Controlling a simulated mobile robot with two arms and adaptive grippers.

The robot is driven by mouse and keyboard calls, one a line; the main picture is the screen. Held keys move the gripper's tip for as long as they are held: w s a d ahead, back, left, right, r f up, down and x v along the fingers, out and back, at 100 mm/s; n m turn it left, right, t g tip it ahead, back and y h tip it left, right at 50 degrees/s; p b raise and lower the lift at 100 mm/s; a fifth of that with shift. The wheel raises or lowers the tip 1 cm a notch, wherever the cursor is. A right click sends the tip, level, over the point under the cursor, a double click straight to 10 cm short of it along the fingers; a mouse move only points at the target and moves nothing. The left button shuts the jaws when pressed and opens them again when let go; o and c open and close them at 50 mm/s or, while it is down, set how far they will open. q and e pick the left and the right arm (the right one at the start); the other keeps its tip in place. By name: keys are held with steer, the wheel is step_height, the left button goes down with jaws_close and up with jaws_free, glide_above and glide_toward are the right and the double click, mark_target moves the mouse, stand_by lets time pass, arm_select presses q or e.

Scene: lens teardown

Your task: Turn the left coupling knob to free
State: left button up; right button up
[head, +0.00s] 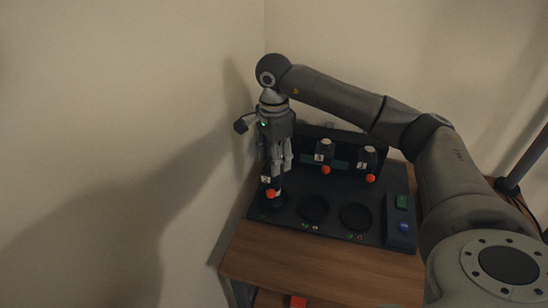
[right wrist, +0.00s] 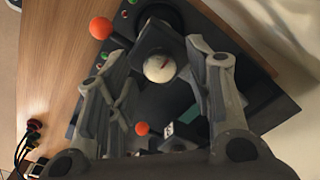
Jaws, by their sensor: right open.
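My right gripper (head: 275,172) comes down from above over the left unit of a black panel (head: 335,226). It is open, with its fingers on either side of that unit. In the right wrist view the right gripper (right wrist: 157,50) frames a dark square block with a white round knob (right wrist: 158,68) that has a small red mark. The fingers look apart from the knob; contact cannot be told. An orange ball (head: 270,193) sits low at the front of the left unit, and it also shows in the right wrist view (right wrist: 101,28). My left gripper is not in view.
Two similar units with orange balls, a middle one (head: 324,150) and a right one (head: 367,158), stand farther back. Two dark round seats, one (head: 313,208) and another (head: 355,216), look empty. A box with green and blue buttons (head: 402,228) is at the right. Walls stand close behind and left.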

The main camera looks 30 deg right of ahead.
step_height(320, 180, up, 12)
steer(key=shift+f, duration=0.2)
stand_by(0.5)
